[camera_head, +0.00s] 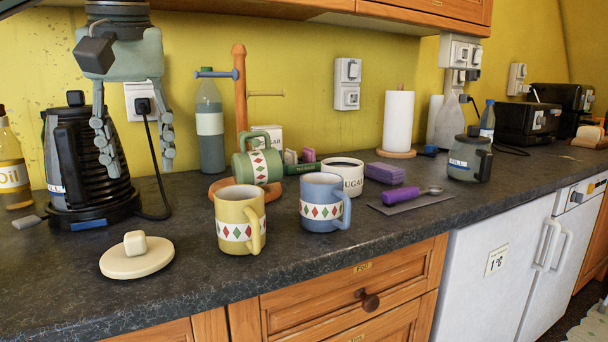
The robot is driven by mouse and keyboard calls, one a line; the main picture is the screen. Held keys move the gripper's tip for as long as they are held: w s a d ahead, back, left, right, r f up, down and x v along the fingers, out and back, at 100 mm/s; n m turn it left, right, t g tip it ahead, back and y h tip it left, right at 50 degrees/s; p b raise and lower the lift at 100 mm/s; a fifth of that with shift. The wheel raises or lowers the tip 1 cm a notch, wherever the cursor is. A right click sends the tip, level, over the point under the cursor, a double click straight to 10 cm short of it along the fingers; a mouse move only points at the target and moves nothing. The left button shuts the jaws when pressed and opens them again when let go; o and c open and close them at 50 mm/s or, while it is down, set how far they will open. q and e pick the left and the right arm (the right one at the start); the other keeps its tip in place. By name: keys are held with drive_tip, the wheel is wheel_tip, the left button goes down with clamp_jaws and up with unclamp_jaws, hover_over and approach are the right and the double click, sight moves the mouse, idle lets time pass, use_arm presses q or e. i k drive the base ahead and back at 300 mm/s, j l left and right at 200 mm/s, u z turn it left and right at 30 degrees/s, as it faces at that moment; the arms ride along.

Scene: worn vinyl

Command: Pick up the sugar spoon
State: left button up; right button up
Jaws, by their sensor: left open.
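The sugar spoon (402,195) has a thick purple handle and a small metal bowl at its right end. It lies on a thin dark grey mat (418,205) on the counter, right of the middle. My left gripper (137,164) hangs at the far left, pointing down, with its two fingers spread and nothing between them. It is in front of the dark kettle and far from the spoon. My right gripper does not show.
A white sugar pot (348,175) stands left behind the spoon.

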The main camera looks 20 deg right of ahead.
sight(389, 199)
drive_tip(key=z, duration=1.35)
